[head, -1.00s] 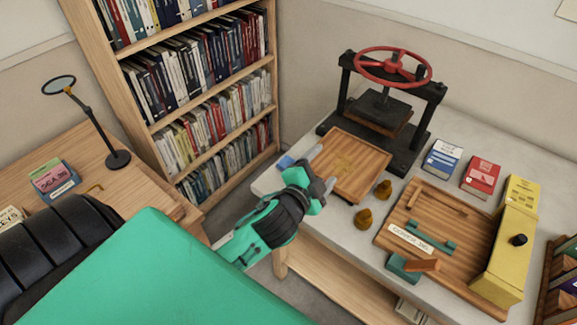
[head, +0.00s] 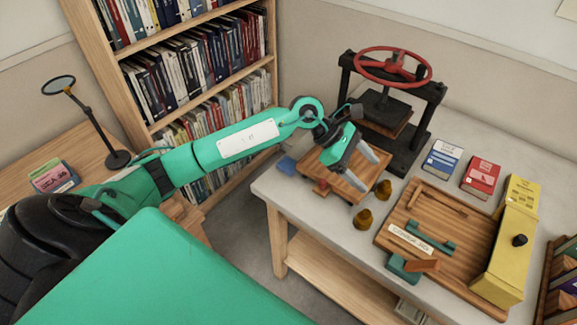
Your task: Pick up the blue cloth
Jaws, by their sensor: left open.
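The blue cloth (head: 287,164) lies at the left end of the grey worktable (head: 285,190), beside the wooden board (head: 318,170). It looks small and flat, and part of it may be hidden by my arm. My left gripper (head: 371,171) is open and empty. It is above the right part of the board, to the right of the cloth and apart from it, its fingers pointing down and right. My right gripper is not in view.
A black press with a red wheel (head: 392,66) stands behind the board. A small reddish-brown item (head: 321,187) is at the board's front edge. Two brass weights (head: 364,218), a wooden tray (head: 395,245), a blue book (head: 442,158) and a red book (head: 481,175) are to the right.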

